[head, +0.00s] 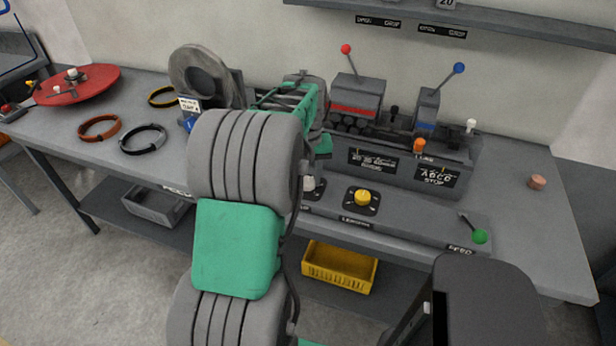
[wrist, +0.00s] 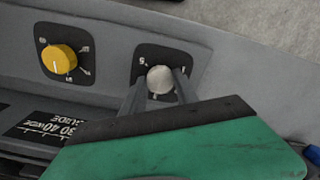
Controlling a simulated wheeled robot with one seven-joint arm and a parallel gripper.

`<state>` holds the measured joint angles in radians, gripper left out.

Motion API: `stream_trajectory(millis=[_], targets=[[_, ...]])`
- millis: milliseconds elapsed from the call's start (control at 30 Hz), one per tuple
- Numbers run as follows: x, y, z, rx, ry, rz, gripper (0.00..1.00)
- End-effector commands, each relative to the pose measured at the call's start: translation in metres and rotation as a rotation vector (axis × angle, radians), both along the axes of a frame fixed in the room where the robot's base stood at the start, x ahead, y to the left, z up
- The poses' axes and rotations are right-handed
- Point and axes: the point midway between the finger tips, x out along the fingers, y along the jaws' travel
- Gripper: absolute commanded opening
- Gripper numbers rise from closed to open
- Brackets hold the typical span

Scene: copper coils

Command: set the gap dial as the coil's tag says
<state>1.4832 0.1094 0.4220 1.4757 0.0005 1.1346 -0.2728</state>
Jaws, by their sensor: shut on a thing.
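A pale grey-white dial knob (wrist: 160,79) on a black plate is between the two fingers of my gripper (wrist: 157,88) in the wrist view. The fingers are shut on it, one on each side. The plate's marks include a 5 and a 1; the others are partly covered, and I cannot tell the setting. In the head view this knob (head: 308,184) shows just right of my arm, its label mostly hidden. A yellow dial (head: 362,197) is beside it, also in the wrist view (wrist: 58,58). A large grey coil (head: 183,65) stands on the bench with a white tag (head: 189,105), too small to read.
The machine has red-ball (head: 346,49) and blue-ball (head: 459,68) levers, an orange knob (head: 419,146) and a green-ball lever (head: 480,236). Orange (head: 99,118), black and yellow bands lie on the bench left. A yellow crate (head: 319,267) is below. My arm covers the middle.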

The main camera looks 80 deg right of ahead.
Motion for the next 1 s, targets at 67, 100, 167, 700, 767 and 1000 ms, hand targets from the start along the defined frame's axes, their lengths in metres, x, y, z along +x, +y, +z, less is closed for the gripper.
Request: stream_trajectory(millis=[67,100,167,700,767,1000], targets=[[-0.0001,-0.0001,0.0004,0.000,0.000,-0.009,0.00],[-0.0001,-0.0001,0.0005,0.000,0.000,-0.017,0.00],[0.0000,-0.0002,0.0006,0.000,0.000,-0.035,0.00],[0.0003,-0.0004,0.0011,-0.001,0.000,-0.430,0.00],[0.0003,-0.0003,0.0011,-0.001,0.000,-0.488,0.00],[0.0003,-0.0003,0.0009,0.000,0.000,-0.709,0.00]])
